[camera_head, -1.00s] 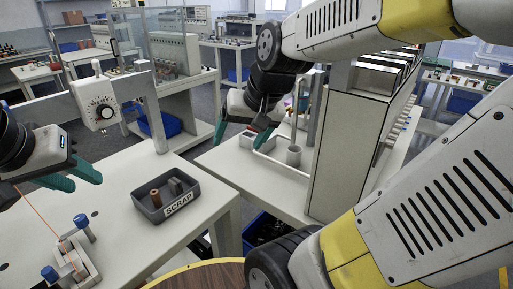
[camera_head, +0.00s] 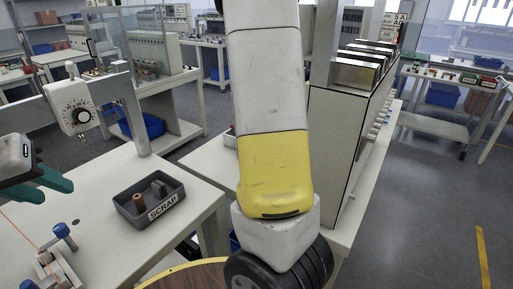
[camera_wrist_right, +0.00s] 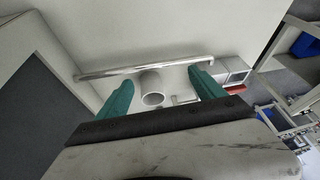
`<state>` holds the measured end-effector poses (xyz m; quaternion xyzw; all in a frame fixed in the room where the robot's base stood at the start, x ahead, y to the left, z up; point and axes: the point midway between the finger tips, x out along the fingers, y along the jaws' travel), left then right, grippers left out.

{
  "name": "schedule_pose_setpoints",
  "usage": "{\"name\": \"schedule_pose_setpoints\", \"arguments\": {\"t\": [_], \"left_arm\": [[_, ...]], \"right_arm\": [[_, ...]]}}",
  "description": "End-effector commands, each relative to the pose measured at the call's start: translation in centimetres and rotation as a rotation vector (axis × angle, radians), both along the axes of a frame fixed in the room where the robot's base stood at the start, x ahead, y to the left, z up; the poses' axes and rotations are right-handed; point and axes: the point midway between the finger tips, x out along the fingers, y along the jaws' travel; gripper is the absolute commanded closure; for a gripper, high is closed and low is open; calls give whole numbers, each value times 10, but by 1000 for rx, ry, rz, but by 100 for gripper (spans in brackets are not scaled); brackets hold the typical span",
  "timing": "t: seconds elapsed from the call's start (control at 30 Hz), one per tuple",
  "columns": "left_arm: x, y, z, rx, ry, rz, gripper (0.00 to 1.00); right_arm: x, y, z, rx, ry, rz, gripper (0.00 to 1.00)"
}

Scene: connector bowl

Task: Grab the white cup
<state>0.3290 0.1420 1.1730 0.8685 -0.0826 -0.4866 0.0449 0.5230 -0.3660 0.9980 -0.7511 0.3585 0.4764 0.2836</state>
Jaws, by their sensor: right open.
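The white cup (camera_wrist_right: 153,90) shows in the right wrist view as a pale cylinder with its round opening toward the camera. It stands between the two teal fingers of my right gripper (camera_wrist_right: 160,76), which are open. I see a gap on both sides of the cup; how far ahead of the fingertips it is, I cannot tell. In the head view my right arm hides both the cup and the right gripper. My left gripper (camera_head: 52,186) is at the left edge of the head view, over the near table, its teal fingers apart and empty.
A metal bar (camera_wrist_right: 140,67) runs just beyond the cup. A tall white cabinet (camera_head: 333,140) stands right of my right arm. A grey SCRAP bin (camera_head: 129,210) holding a brown cylinder (camera_head: 138,200) and a grey block sits on the near table (camera_head: 115,255).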

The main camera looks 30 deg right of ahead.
Motion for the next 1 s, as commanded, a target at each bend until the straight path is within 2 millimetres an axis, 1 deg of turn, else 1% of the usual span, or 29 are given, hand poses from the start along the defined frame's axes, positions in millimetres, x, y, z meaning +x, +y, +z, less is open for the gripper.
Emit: {"name": "schedule_pose_setpoints", "arguments": {"t": [0.03, 0.1, 0.2, 0.27, 0.37, 0.47, 0.77, 1.0], "left_arm": [[0, 0, 0, 0, 0, 0, 64], [0, 0, 0, 0, 0, 0, 64], [0, 0, 0, 0, 0, 0, 64], [0, 0, 0, 0, 0, 0, 64], [0, 0, 0, 0, 0, 0, 64], [0, 0, 0, 0, 0, 0, 64], [0, 0, 0, 0, 0, 0, 64], [0, 0, 0, 0, 0, 0, 64]], "right_arm": [[5, -15, -8, -43, 8, -34, 21], [10, -34, -14, -91, 4, -79, 21], [16, -54, -18, -147, -5, -122, 21], [19, -62, -18, -170, -12, -137, 21], [21, -69, -19, -191, -17, -150, 21], [23, -74, -24, -196, -18, -155, 21], [30, -90, -50, -194, -16, -155, 21], [40, -107, -77, -194, -17, -154, 21]]}}
